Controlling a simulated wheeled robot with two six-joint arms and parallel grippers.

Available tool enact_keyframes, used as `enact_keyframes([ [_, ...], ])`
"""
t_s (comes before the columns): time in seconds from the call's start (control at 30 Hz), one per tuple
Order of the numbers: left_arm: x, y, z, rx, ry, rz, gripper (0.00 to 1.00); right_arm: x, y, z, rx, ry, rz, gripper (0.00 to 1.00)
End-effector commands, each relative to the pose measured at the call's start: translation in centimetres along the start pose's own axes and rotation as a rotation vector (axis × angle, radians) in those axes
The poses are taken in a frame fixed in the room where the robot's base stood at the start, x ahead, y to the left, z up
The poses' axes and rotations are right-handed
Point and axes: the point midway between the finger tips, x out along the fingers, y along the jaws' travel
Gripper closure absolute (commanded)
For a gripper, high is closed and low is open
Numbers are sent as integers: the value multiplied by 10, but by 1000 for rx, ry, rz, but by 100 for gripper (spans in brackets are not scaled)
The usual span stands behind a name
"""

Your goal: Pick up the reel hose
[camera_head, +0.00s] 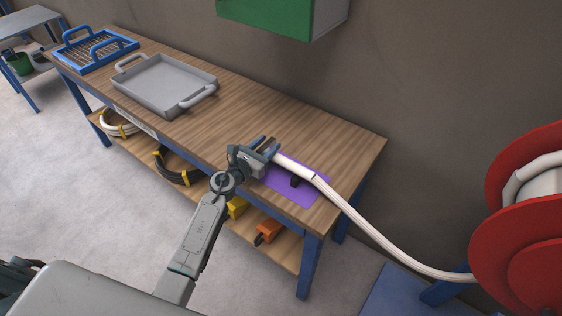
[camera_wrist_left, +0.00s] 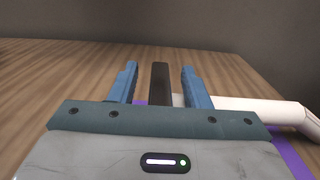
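The white reel hose (camera_head: 345,207) runs from the red reel at the right up to the table, where its end lies over a purple mat (camera_head: 313,193). My left gripper (camera_head: 270,143) is at the hose's end, above the table. In the left wrist view the two blue fingers (camera_wrist_left: 160,84) stand apart, with a dark upright strip (camera_wrist_left: 160,82) between them and a gap on each side. The white hose (camera_wrist_left: 255,104) shows just beyond the palm, to the right. The palm hides part of it, and I cannot tell whether it touches the gripper.
A grey tray (camera_head: 165,82) and a blue wire basket (camera_head: 92,50) stand on the wooden table (camera_head: 240,105). A green cabinet (camera_head: 270,18) hangs on the wall above. The red reel (camera_head: 525,245) stands at the right. Coiled hoses lie on the lower shelf.

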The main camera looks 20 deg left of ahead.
Motion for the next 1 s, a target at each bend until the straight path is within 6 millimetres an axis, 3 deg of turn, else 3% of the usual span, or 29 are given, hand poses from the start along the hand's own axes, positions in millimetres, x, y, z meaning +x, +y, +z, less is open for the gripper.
enact_keyframes([
  [0.03, 0, 0, 0, 0, 0, 0, 66, 0, 0, 1, 0, -2, 0, 64],
  [0.2, 0, 0, 0, 0, 0, 0, 100, 0, 0, 2, 0, -3, 0, 64],
  [0.6, 0, 0, 4, 0, -2, 0, 100, -2, 0, 2, 0, -3, 0, 64],
  [0.77, 0, 0, 16, 1, -3, 0, 100, -7, 0, 0, 0, -1, 0, 64],
  [0.93, 0, 0, 41, 3, -4, 1, 100, -17, 1, -1, 0, 0, 0, 64],
  [1.0, -12, -7, 37, 0, 0, 0, 100, -15, 1, -1, 0, 0, 0, 64],
])
